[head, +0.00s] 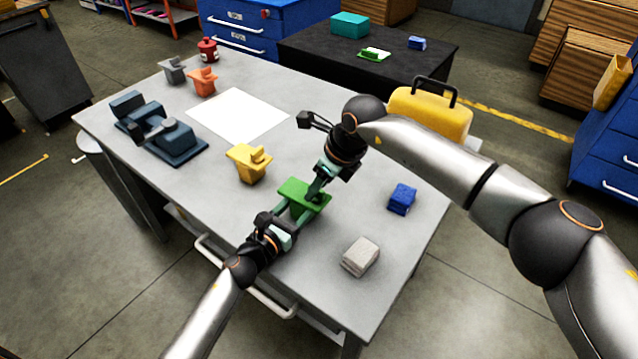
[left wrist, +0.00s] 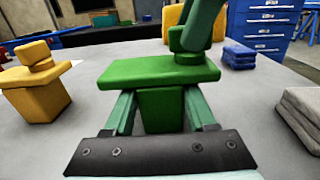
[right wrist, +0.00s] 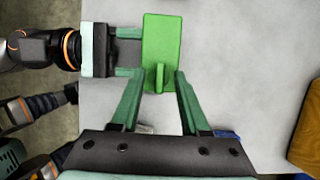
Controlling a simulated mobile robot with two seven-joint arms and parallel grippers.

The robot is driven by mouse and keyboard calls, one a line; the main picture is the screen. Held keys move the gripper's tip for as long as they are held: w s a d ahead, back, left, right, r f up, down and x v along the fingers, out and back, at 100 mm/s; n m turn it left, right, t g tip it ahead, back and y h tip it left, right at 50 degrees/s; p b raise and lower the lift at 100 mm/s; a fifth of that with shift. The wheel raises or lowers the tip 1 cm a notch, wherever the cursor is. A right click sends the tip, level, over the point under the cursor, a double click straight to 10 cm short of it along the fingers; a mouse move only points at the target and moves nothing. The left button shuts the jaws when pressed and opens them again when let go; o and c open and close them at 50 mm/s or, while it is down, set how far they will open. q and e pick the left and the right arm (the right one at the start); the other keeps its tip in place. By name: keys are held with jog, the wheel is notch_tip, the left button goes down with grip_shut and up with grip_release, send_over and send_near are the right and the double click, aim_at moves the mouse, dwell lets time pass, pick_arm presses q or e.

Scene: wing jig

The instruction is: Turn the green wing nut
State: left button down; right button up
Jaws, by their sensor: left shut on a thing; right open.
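The green wing nut (right wrist: 160,77) stands up as a narrow wing on a green block with a flat top plate (head: 297,192). The block is on the grey table near its front edge. My left gripper (left wrist: 160,108) is shut on the block's lower body, under the plate, from the front. My right gripper (head: 314,194) is open above the plate. In the right wrist view its fingers (right wrist: 160,85) lie on either side of the wing, with gaps visible. In the left wrist view the right fingers hide much of the wing nut.
A yellow wing-nut block (head: 248,162) stands behind and left. A blue block (head: 402,198) and a grey block (head: 360,257) lie to the right. A white sheet (head: 237,115), a dark blue fixture (head: 165,140), and orange (head: 203,82) and grey (head: 173,70) pieces are farther back.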

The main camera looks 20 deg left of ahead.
jog(key=v, duration=1.2)
pick_arm(q)
jog(key=shift+c, duration=0.7)
grip_release()
jog(key=shift+s, duration=0.15)
jog(key=b+v, duration=0.2)
jog(key=v, duration=1)
jog(key=shift+s+a, duration=0.1)
pick_arm(e)
notch_tip(320, 180, down, 2)
jog(key=shift+f, duration=0.1)
jog(key=shift+a, duration=0.1)
